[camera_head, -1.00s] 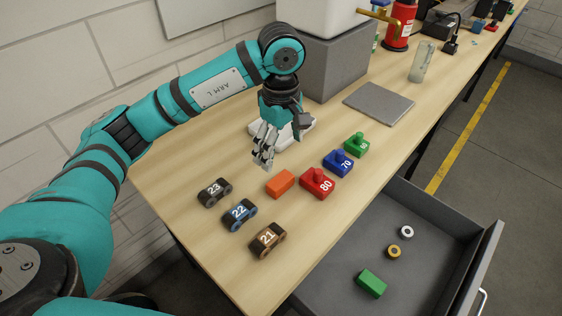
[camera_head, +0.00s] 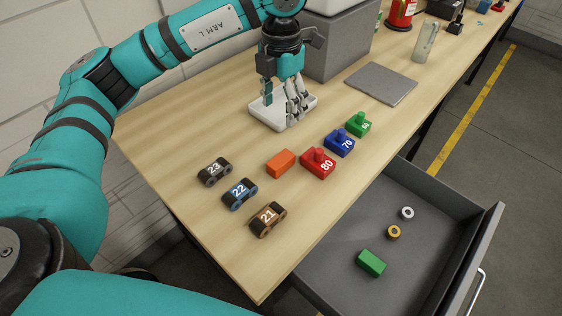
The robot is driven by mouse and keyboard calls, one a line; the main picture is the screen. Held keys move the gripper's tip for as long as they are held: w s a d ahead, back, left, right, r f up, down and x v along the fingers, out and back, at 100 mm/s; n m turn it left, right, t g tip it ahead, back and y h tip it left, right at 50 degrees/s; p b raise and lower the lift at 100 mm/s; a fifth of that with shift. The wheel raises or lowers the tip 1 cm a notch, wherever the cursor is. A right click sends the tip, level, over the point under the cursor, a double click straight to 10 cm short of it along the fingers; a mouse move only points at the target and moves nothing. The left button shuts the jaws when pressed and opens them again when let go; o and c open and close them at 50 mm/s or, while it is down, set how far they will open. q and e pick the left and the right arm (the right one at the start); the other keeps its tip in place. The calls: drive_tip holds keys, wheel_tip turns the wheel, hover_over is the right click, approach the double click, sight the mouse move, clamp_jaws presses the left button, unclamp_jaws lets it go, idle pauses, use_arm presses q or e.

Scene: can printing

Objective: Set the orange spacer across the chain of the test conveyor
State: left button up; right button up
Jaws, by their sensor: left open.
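The orange block (camera_head: 281,163), which I take as the spacer, lies on the wooden table between the dark numbered links and the red block. My left gripper (camera_head: 283,110) points down, open and empty, over the white flat tray (camera_head: 264,117) behind the orange block. It is apart from the block; whether its fingertips touch the tray I cannot tell. Numbered pieces 23 (camera_head: 214,171), 22 (camera_head: 239,194) and 21 (camera_head: 268,219) lie in a row at the front left. I cannot make out a conveyor with a chain. My right gripper is out of view.
Red (camera_head: 318,163), blue (camera_head: 340,143) and green (camera_head: 359,124) knobbed blocks stand right of the orange block. A grey plate (camera_head: 381,83) lies farther back. An open drawer (camera_head: 345,284) holds a green block (camera_head: 371,262) and two rings. A grey box (camera_head: 338,48) stands behind the gripper.

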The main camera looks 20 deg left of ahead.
use_arm(q)
drive_tip(key=p, duration=0.2)
hover_over(281, 159)
drive_tip(key=f, duration=0.6)
drive_tip(key=w+f, duration=0.1)
drive_tip(key=f, duration=0.3)
drive_tip(key=shift+a, duration=0.25)
drive_tip(key=f+p, duration=0.1)
drive_tip(key=f, duration=0.1)
drive_tip(key=s+f+p, duration=0.1)
drive_tip(key=f, duration=0.1)
drive_tip(key=shift+d+f, duration=0.2)
drive_tip(key=shift+f, duration=0.45)
clamp_jaws()
drive_tip(key=shift+r, duration=0.2)
